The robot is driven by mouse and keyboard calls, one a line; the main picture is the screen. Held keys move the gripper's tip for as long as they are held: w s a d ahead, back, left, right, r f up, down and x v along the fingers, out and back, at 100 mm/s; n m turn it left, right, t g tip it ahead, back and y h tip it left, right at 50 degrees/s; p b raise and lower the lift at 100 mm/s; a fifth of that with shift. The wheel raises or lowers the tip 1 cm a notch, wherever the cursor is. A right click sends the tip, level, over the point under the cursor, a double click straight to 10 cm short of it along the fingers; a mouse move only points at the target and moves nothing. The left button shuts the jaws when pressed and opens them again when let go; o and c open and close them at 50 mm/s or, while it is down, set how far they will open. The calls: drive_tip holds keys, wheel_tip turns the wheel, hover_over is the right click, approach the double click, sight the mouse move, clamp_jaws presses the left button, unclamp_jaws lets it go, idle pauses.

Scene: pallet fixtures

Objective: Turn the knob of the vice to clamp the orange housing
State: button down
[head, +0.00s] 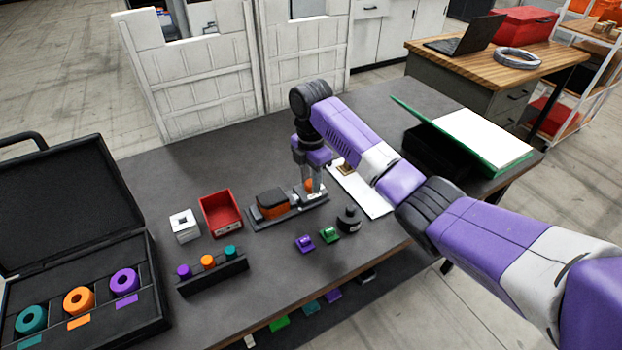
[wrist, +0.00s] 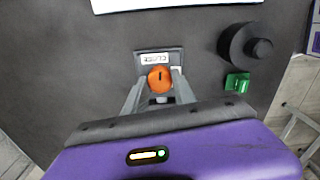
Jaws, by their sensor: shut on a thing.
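The vice (head: 288,212) is a dark grey fixture lying along the middle of the table. The orange housing (head: 271,203) sits in it at its left part, with a dark top. The orange knob (head: 309,185) is at the vice's right end; in the wrist view the knob (wrist: 159,79) shows a dark mark on its face, beside a label plate. My gripper (head: 311,188) points down over the right end of the vice, and its fingers are shut on the knob from both sides. The housing is out of sight in the wrist view.
A red bin (head: 221,214) and a white block (head: 184,225) stand left of the vice. A rack of coloured pegs (head: 212,273) is in front. Small purple (head: 304,243) and green (head: 328,234) pieces and a black round part (head: 349,220) lie right of it. An open case (head: 85,250) is far left.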

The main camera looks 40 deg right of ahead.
drive_tip(key=shift+n, duration=0.5)
drive_tip(key=shift+r, duration=0.1)
drive_tip(key=c, duration=1)
unclamp_jaws()
drive_tip(key=shift+c, duration=0.2)
wheel_tip(320, 180, up, 8)
drive_tip(key=shift+f, duration=0.15)
drive_tip(key=shift+b, duration=0.3)
